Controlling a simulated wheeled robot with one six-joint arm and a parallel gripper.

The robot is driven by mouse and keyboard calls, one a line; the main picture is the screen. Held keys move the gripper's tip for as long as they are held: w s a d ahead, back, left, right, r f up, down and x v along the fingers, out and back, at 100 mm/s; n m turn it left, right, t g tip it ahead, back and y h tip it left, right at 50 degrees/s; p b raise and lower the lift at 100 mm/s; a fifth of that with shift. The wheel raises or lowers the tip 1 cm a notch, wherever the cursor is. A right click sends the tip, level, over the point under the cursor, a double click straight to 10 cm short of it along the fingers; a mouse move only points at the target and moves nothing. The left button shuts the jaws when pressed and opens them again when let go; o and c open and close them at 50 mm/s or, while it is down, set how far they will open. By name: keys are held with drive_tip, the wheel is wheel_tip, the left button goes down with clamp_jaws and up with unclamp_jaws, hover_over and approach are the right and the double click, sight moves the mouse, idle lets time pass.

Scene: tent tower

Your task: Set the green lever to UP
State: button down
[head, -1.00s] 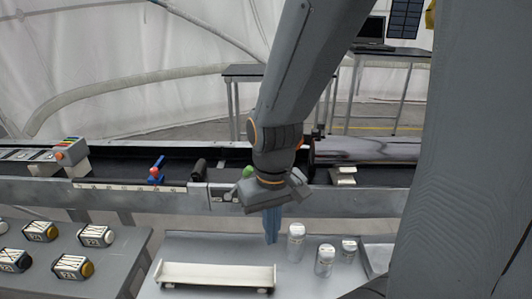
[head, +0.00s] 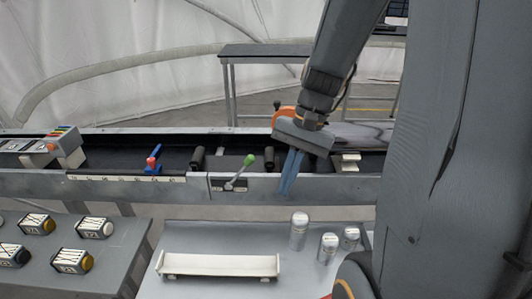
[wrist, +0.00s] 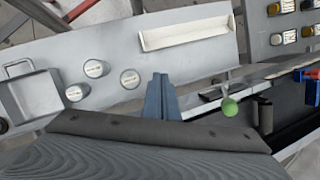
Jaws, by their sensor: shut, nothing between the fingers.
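The green lever has a green ball knob (head: 249,159) on a thin pale stick, set on a small dark plate (head: 222,185) on the front rail of the conveyor. The stick leans up and to the right in the head view. Any label by it is too small to read. My gripper (head: 287,194) is shut and empty, pointing down just right of the lever and apart from the knob. In the wrist view my blue fingers (wrist: 160,82) are together, and the green knob (wrist: 229,108) is to their right.
A white tray (head: 220,265) and several white-capped jars (head: 299,232) stand on the grey table below. A red and blue piece (head: 153,160) is on the rail to the left. Labelled blocks (head: 95,228) lie on the left table. Dark rollers flank the lever behind the rail.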

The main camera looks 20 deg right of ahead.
drive_tip(key=w+d+r+m+t+y, duration=0.3)
drive_tip(key=w+d+r+m+y, duration=0.2)
drive_tip(key=w+d+r+m, duration=0.2)
drive_tip(key=shift+d+r+m+p, duration=0.4)
drive_tip(key=shift+d+r+m, duration=0.1)
drive_tip(key=shift+d, duration=0.35)
drive_tip(key=p+x, duration=0.1)
drive_tip(key=x, duration=0.9)
drive_tip(key=shift+w+a, duration=0.1)
drive_tip(key=shift+a, duration=0.25)
drive_tip(key=shift+s+a+r+p, duration=0.2)
drive_tip(key=shift+a+r+p, duration=0.55)
drive_tip(key=shift+a, duration=0.2)
drive_tip(key=shift+a+r, duration=0.25)
drive_tip(key=shift+a, duration=0.25)
drive_tip(key=shift+r, duration=0.1)
